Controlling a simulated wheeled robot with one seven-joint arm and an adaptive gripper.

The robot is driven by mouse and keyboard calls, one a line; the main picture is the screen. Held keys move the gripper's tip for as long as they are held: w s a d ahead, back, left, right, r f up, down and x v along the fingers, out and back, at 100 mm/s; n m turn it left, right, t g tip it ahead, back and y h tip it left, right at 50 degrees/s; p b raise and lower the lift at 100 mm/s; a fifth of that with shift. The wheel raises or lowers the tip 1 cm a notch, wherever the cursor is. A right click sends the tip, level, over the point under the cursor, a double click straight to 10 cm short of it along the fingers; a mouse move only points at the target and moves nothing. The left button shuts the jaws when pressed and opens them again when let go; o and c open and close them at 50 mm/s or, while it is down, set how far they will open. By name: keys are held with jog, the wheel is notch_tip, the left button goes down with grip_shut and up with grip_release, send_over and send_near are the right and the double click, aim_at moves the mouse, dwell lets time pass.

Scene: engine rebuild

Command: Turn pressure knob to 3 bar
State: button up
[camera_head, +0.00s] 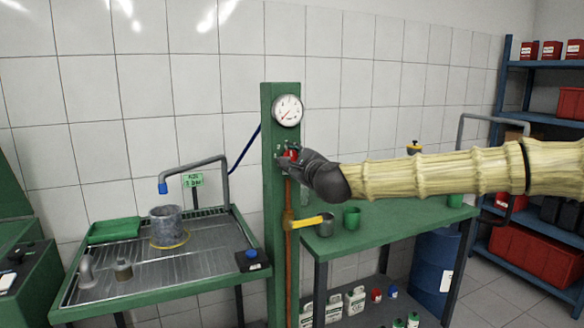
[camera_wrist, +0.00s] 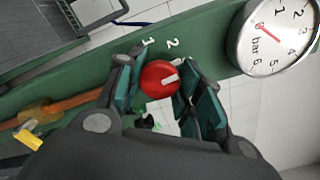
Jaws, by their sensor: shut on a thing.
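The red pressure knob (camera_wrist: 158,80) sits on the green post, with a white pointer mark aimed to the right in the wrist view. White numerals 1 and 2 show on the post above it; other marks are hidden by my fingers. My gripper (camera_wrist: 161,88) has one finger on each side of the knob and is shut on it. In the head view my gripper (camera_head: 291,161) covers most of the knob. The round pressure gauge (camera_head: 288,110) is above the knob; it also shows in the wrist view (camera_wrist: 272,38). Its red needle points near the low end of the scale.
A yellow-handled valve (camera_head: 308,222) sticks out from the pipe below my gripper. A green workbench (camera_head: 400,232) with cups stands to the right.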

jog(key=shift+f+m+b, duration=0.1)
jog(key=shift+m+b, duration=0.4)
jog(key=shift+m, duration=0.2)
jog(key=o, duration=1)
jog(key=shift+o, duration=0.2)
jog(key=v, duration=1.2)
jog(key=shift+d, duration=0.1)
